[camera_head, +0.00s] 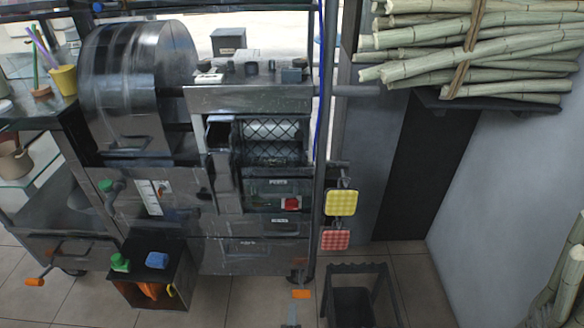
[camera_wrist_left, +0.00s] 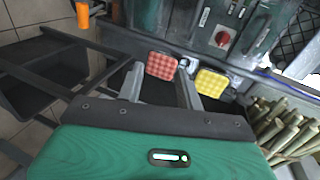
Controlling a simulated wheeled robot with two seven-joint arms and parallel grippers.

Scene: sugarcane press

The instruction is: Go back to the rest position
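My left gripper (camera_head: 291,314) shows only as a small grey tip at the bottom edge of the head view, in front of the machine. In the left wrist view its two grey fingers (camera_wrist_left: 160,82) stand apart with nothing between them that I can see held. The fingers appear against the red sponge (camera_wrist_left: 160,66) and yellow sponge (camera_wrist_left: 210,82), which hang beyond them. My right gripper is in neither view.
The metal cane press (camera_head: 250,255) stands ahead. A black stool-like frame (camera_head: 390,290) is at front right. A dark box (camera_head: 140,257) stands at lower left. Cane stalks (camera_head: 470,50) lie on a shelf at upper right. Floor (camera_head: 430,290) is bare beside the frame.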

